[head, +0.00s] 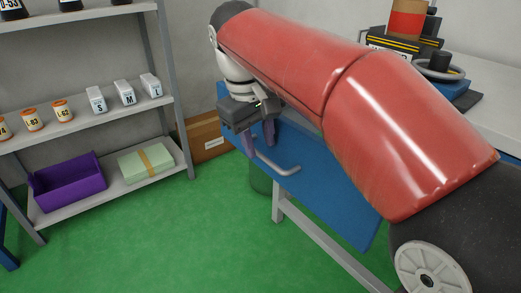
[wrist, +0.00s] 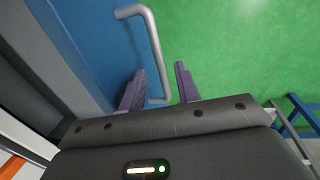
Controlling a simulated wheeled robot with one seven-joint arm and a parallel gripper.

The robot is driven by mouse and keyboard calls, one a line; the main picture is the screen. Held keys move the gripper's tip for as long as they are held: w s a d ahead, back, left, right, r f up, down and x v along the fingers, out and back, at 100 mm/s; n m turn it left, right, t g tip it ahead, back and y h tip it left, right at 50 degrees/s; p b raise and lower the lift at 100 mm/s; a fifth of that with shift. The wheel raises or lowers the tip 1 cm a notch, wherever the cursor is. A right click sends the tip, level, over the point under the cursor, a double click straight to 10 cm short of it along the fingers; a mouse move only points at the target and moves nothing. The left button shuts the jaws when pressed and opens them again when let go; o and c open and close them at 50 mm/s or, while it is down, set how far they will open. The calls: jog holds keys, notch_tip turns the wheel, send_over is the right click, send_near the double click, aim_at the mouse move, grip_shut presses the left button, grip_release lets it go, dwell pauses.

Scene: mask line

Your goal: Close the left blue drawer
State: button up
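The blue drawer front (head: 325,183) is under the bench, partly hidden behind my red arm; it also shows in the wrist view (wrist: 95,45). Its silver bar handle (head: 277,168) sticks out from the front. My gripper (head: 260,151) points down at the far end of the handle, close to the drawer front. In the wrist view, its two purple fingers are apart, with one end of the handle (wrist: 153,45) showing between them. I cannot tell whether either finger touches the handle. How far the drawer stands out is hard to tell.
A shelf rack on the left holds a purple bin (head: 68,183), a green box (head: 146,163), white cartons and jars. A cardboard box (head: 206,137) stands behind the gripper. A bench leg (head: 320,238) stands below the drawer. The green floor (head: 180,245) in front is clear.

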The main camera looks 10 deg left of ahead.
jog(key=shift+w+d+f, duration=0.1)
jog(key=shift+w+f, duration=0.05)
jog(key=shift+f, duration=0.8)
grip_shut()
